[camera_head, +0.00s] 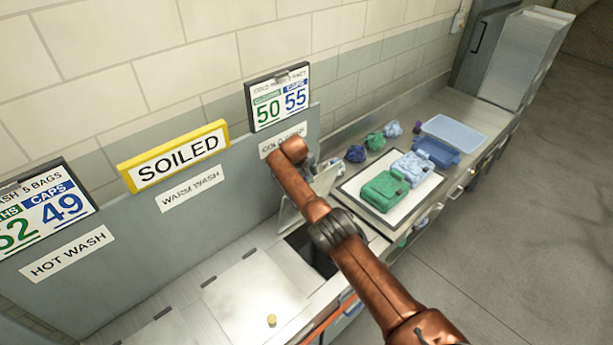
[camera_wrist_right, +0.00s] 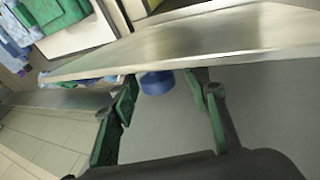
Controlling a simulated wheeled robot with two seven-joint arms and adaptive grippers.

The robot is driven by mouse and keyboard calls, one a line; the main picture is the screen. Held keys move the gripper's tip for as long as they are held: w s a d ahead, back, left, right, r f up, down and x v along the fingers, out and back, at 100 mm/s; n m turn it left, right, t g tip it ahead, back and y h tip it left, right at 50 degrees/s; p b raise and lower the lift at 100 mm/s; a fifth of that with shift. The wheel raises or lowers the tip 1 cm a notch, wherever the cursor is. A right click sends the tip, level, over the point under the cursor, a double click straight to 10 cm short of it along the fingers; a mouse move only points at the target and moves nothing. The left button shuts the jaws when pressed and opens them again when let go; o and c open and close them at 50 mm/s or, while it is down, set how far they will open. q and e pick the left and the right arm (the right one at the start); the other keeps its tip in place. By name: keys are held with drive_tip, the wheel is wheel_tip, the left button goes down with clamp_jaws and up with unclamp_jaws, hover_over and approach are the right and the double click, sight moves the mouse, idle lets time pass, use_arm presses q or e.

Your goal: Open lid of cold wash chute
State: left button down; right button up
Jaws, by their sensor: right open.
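The cold wash chute lid (camera_head: 291,214) is raised and tilted up steeply, partly behind my right arm. Below it the dark chute opening (camera_head: 318,252) shows. In the right wrist view a metal edge (camera_wrist_right: 200,40) crosses the picture, and a blue knob (camera_wrist_right: 157,84) shows beyond and between the fingers. My right gripper (camera_wrist_right: 162,88) is open, its green-padded fingers apart; I cannot tell whether they touch the lid. In the head view the gripper is mostly hidden by my arm. The cold wash label (camera_head: 282,140) is partly covered by my arm. My left gripper is not in view.
The warm wash lid (camera_head: 245,290) with a yellow knob (camera_head: 271,320) lies shut to the left. A blue tray (camera_head: 455,133) and small cloths (camera_head: 375,141) stand behind.

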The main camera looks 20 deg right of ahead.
drive_tip(key=shift+s+a+r, duration=0.15)
drive_tip(key=shift+a+r, duration=0.05)
drive_tip(key=shift+r, duration=0.35)
drive_tip(key=v, duration=1)
drive_tip(key=shift+s+r, duration=0.15)
drive_tip(key=shift+r, duration=0.15)
drive_tip(key=shift+a, duration=0.1)
